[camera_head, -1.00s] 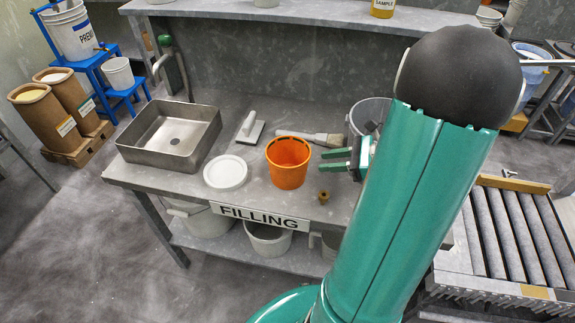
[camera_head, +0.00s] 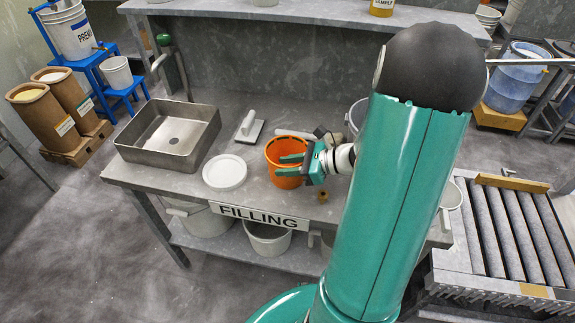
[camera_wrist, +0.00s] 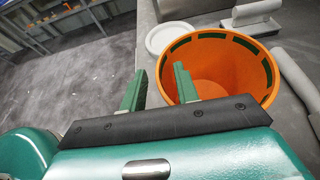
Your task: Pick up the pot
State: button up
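The orange pot (camera_head: 287,156) stands upright on the grey bench marked FILLING; no lid is on it. In the wrist view the pot (camera_wrist: 232,62) is open-topped, with dark green patches inside its rim. My gripper (camera_head: 291,165) is at the pot's right side in the head view, its green fingers overlapping the pot. In the wrist view my gripper (camera_wrist: 158,84) has its two fingers apart. One finger shows against the pot's near wall or opening, and the other shows outside it. I cannot tell whether either touches the wall.
A white lid (camera_head: 225,173) lies left of the pot. A steel sink (camera_head: 168,138) and a trowel (camera_head: 249,127) are farther left and behind. A small brown plug (camera_head: 323,197) sits near the front edge. A roller conveyor (camera_head: 510,225) stands to the right.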

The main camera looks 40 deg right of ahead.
grip_shut()
dwell(0.4)
